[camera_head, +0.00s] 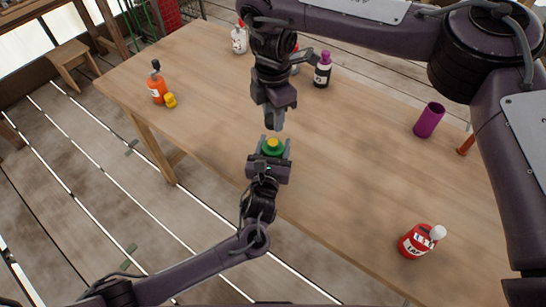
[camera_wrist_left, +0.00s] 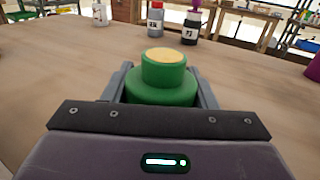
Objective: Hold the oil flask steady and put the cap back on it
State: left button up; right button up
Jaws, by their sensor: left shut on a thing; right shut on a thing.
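The oil flask is green with a narrower neck and a flat yellow-orange top; it stands upright in the head view (camera_head: 273,147) and in the left wrist view (camera_wrist_left: 163,78). My left gripper (camera_head: 271,153) is shut on the flask, with one finger on each side of its body. My right gripper (camera_head: 274,118) points down just above the flask, with a small gap between. It is shut on the cap, which its fingers hide. The left wrist view does not show the right gripper.
An orange bottle (camera_head: 158,88) and a yellow cap-like piece (camera_head: 170,100) are at the left of the wooden table (camera_head: 350,150). A white bottle (camera_head: 239,42) and a purple-topped dark bottle (camera_head: 322,74) stand at the back. A purple cup (camera_head: 429,120) and a red bottle (camera_head: 415,243) are at the right.

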aim_at(273, 142)
pick_arm(q)
jog(key=c, duration=0.6)
jog(key=shift+o, duration=0.2)
pick_arm(e)
jog(key=shift+f, duration=2.55)
jog(key=shift+f, duration=0.85)
jog(key=shift+f, duration=0.55)
